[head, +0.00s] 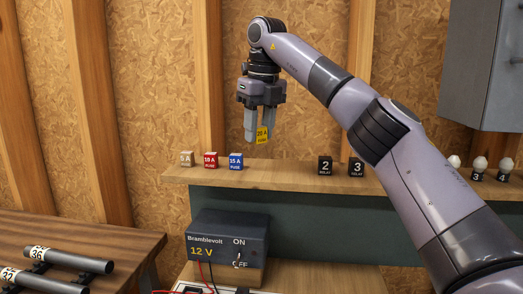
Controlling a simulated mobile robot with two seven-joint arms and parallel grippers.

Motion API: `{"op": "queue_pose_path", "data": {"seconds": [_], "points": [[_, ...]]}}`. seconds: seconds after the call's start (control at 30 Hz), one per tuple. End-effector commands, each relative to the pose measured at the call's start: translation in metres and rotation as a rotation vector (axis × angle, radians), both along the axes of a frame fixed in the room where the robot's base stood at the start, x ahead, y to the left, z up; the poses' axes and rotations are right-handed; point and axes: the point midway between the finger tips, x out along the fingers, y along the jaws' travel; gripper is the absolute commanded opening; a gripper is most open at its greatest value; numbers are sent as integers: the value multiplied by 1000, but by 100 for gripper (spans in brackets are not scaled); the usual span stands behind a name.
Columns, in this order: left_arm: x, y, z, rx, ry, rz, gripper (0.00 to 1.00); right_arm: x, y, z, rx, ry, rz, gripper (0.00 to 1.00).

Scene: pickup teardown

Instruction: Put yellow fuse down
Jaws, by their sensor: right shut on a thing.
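The yellow fuse (262,135), marked 20 A or similar, is held in my right gripper (257,132). The gripper points down with its fingers shut on the fuse. The fuse hangs a little above and behind the front edge of the wooden shelf (285,176), apart from its top. A white or tan fuse (187,159), a red fuse (210,160) and a blue fuse (236,161) stand in a row on the shelf to the left of the held fuse. My left gripper is out of view.
Two black relays, marked 2 (325,165) and 3 (356,167), stand further right on the shelf. Several white bulbs (479,165) stand at the right end. Bare shelf lies between the blue fuse and relay 2. A 12 V power box (215,240) sits below.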

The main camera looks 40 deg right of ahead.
Motion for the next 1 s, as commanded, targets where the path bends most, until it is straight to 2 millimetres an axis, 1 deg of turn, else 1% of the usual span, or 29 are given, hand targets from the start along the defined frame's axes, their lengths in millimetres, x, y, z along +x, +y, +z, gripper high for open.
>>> {"op": "queue_pose_path", "data": {"seconds": [0.03, 0.27, 0.3, 0.4, 0.6, 0.77, 0.93, 1.0], "points": [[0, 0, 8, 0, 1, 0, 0, 4, -4, 4, 3, 2, -3, 2], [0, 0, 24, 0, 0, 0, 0, 18, -22, 2, 1, 2, -2, 2], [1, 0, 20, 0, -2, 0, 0, 17, -22, -7, -1, 2, 1, 2], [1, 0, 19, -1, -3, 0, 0, 17, -22, -17, -2, 1, 1, 2], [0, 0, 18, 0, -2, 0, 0, 17, -21, -33, -1, -1, 0, 2], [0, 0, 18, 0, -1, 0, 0, 16, -21, -40, -1, 0, 0, 2], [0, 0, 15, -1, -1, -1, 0, 16, -21, -63, -1, 1, 1, 2], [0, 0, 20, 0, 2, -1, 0, 18, -24, -67, 0, 1, -2, 2]]}}
